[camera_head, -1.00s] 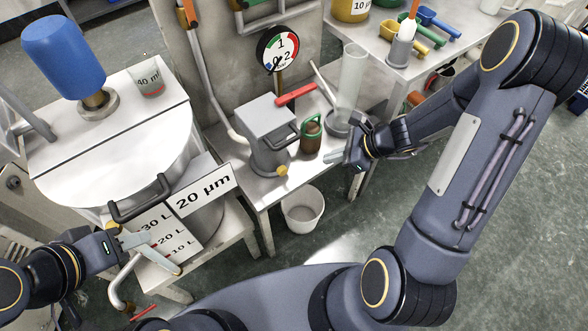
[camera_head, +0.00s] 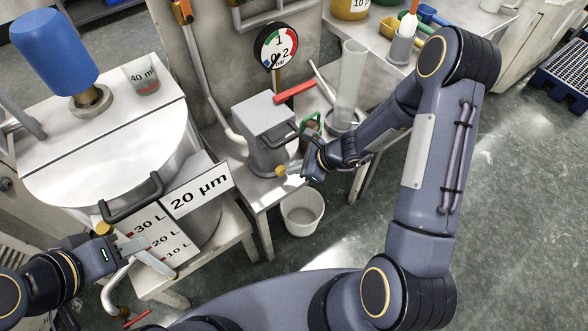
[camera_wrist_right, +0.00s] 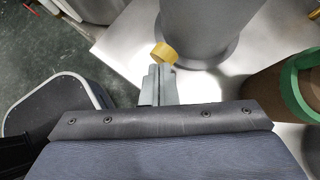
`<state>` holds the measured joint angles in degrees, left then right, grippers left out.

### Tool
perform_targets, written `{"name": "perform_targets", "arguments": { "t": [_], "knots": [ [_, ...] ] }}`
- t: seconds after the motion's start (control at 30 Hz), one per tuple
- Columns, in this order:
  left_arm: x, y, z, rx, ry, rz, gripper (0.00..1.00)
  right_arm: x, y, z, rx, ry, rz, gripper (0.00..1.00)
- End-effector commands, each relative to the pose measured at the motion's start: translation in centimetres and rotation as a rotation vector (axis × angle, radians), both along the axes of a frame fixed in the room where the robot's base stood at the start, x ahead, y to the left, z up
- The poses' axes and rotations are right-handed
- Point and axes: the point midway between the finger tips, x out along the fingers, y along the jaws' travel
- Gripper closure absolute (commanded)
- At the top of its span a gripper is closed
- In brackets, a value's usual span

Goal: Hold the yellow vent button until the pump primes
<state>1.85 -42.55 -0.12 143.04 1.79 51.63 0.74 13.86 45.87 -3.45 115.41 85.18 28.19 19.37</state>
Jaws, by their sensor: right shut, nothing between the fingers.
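The shut fingers show in the right wrist view (camera_wrist_right: 161,69). My left gripper (camera_head: 160,258) is open and empty in front of the steel tank's level scale (camera_head: 152,236).
A round gauge (camera_head: 276,47) stands behind the pump, its needle pointing lower left. A green-handled jar (camera_wrist_right: 290,95) stands close beside the pump, partly behind my right gripper. A white bucket (camera_head: 302,212) is on the floor below. A clear cylinder (camera_head: 350,85) stands to the right.

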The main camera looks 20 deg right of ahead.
Motion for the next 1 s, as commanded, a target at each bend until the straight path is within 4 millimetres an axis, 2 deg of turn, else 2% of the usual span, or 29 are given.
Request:
{"name": "perform_targets", "arguments": {
  "t": [0.4, 0.63, 1.0],
  "knots": [
    [0.0, 0.0, -0.1, 0.0, 0.0, 0.0, 0.62, 0.2, 0.3, -0.3, 0.0, 0.0, 0.0, 1.0],
    [0.0, 0.0, -0.9, 0.0, 0.0, 0.0, 0.62, 1.8, 1.3, -1.0, -0.001, 0.001, 0.001, 1.0],
    [0.0, 0.0, -0.9, 0.0, 0.0, 0.0, 0.62, 1.8, 1.5, -1.0, 0.0, 0.004, -0.001, 1.0]
  ]
}}
